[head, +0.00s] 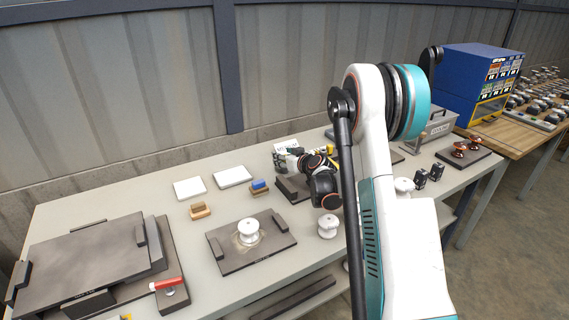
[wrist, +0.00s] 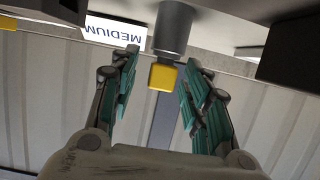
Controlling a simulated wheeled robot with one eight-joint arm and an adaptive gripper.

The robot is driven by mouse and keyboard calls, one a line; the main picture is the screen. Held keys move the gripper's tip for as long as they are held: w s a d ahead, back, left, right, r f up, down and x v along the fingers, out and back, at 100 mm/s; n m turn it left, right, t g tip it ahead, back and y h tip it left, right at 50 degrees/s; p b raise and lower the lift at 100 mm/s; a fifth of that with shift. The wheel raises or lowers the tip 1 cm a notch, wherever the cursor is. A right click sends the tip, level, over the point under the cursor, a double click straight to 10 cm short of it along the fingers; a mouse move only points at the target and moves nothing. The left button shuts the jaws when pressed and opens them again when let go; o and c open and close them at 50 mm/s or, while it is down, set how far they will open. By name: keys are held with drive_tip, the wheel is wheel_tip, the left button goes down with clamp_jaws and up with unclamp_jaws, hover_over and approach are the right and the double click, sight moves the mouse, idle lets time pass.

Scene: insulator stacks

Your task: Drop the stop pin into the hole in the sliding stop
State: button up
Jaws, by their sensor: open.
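My gripper (wrist: 161,60) is open in the wrist view, with one green-and-grey finger on each side. A grey cylinder (wrist: 173,28) with a yellow block-like end (wrist: 162,77) shows between the fingers, with gaps on both sides. It may be the stop pin, but I cannot be sure. In the head view my gripper is small and partly hidden by my wrist, near a dark block (head: 292,190) on the table. I cannot make out the sliding stop or its hole.
A white MEDIUM sign (wrist: 113,29) appears upside down in the wrist view. In the head view, a dark plate (head: 225,258) bears a white insulator (head: 248,230). Another insulator (head: 328,226) stands beside it. A dark fixture (head: 75,262) with a red handle (head: 166,284) is at left.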

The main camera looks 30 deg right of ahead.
clamp_jaws()
